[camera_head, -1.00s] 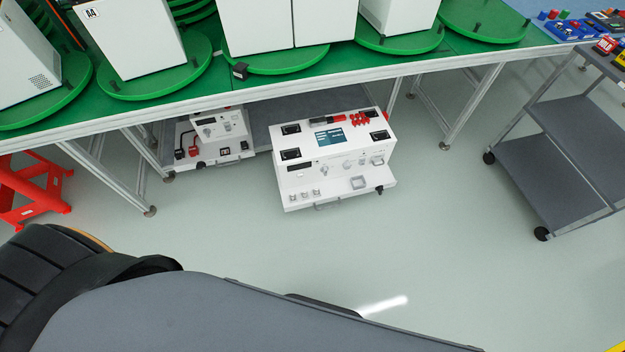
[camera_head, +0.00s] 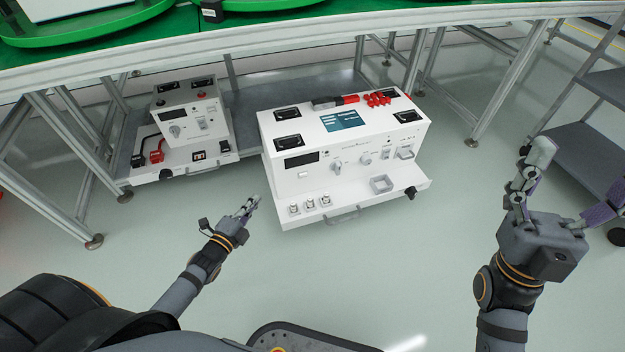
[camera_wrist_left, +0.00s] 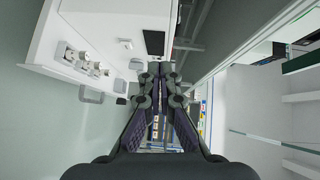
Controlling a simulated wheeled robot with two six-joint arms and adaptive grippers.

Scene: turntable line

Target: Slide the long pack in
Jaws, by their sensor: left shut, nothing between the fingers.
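A long white pack (camera_head: 345,150) with a small screen, knobs and a front ledge sticks out from under the green-topped table. A shorter white unit (camera_head: 190,115) stands left of it, further under the table. My left gripper (camera_head: 250,204) is shut and empty, just left of the long pack's front ledge and apart from it. In the left wrist view its closed fingers (camera_wrist_left: 160,72) point ahead, with the long pack's white face (camera_wrist_left: 100,40) at upper left. My right gripper (camera_head: 578,170) has its fingers spread wide, right of the long pack, with nothing between them.
The table edge (camera_head: 330,18) and its metal legs (camera_head: 430,75) frame the packs. A grey lower shelf (camera_head: 245,95) lies behind them. A grey trolley (camera_head: 590,150) stands at the right. The floor in front of the long pack is clear.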

